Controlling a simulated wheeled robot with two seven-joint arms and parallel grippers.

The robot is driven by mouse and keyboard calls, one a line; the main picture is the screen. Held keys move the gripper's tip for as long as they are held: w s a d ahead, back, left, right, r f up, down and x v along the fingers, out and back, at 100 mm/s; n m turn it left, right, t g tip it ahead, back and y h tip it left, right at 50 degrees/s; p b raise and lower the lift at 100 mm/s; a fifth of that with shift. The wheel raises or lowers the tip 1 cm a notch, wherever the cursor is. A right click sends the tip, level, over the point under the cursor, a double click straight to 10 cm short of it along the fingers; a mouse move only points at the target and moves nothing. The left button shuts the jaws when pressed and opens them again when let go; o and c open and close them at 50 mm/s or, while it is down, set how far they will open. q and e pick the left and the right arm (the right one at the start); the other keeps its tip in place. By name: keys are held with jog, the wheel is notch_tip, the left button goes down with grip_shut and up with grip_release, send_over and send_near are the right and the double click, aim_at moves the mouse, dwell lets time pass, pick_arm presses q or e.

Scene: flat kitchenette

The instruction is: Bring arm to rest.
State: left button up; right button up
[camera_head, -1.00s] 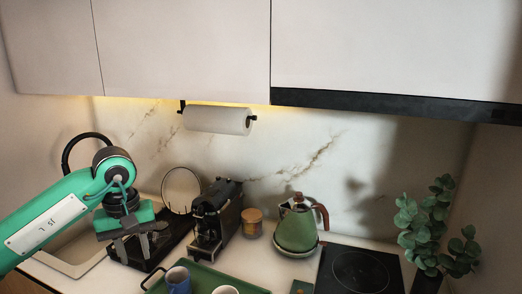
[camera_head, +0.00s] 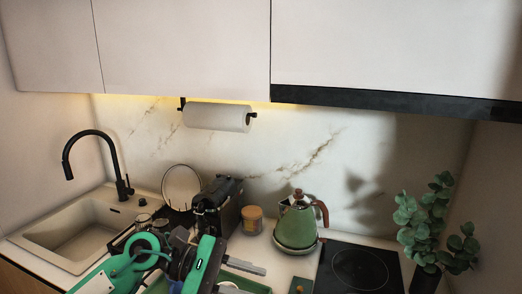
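My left arm comes in from the bottom left, folded low in front of the counter. Its green and black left gripper (camera_head: 241,277) points right, with two grey fingers apart and nothing seen between them. It overlaps the green tray (camera_head: 262,290) in the picture and hides most of it; I cannot tell the height between them. A blue mug on the tray is almost wholly hidden behind the arm. My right gripper is not in view.
The sink (camera_head: 75,240) with its black faucet (camera_head: 115,165) is at left. Behind the gripper stand a coffee machine (camera_head: 218,200), a small jar (camera_head: 252,220) and a green kettle (camera_head: 297,222). A black hob (camera_head: 358,270) and a plant (camera_head: 428,225) are at right.

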pick_arm(q)
jog(key=w+a+r+n+t+h, duration=0.1)
jog(key=w+a+r+n+t, duration=0.15)
jog(key=n+t, duration=0.95)
jog(key=w+a+r+n+t+h, duration=0.25)
jog(key=n+t, duration=0.45)
jog(key=n, duration=0.8)
jog(key=s+a+f+n+y, duration=0.1)
jog(key=a+f+n+y, duration=0.5)
jog(key=f+n+y, duration=0.4)
jog(key=a+f+n+y, duration=0.6)
jog(key=f+n+y, duration=0.2)
jog(key=n, duration=0.4)
jog(key=s+a+f+n+g, duration=0.2)
jog(key=s+f+n+g, duration=0.3)
jog(key=s+f+g, duration=0.5)
jog(key=s+a+f+n+g, duration=0.25)
jog(key=s+f+n, duration=0.25)
jog(key=s+f, duration=0.65)
jog(key=s+d+f+g, duration=0.1)
jog(key=s+f+g, duration=0.15)
jog(key=f, duration=2.65)
jog(key=s+a+f, duration=0.3)
jog(key=s+f, duration=1.6)
jog(key=shift+s+a+g+y, duration=0.2)
jog(key=shift+s+g+y, duration=0.15)
jog(key=shift+s+g, duration=0.05)
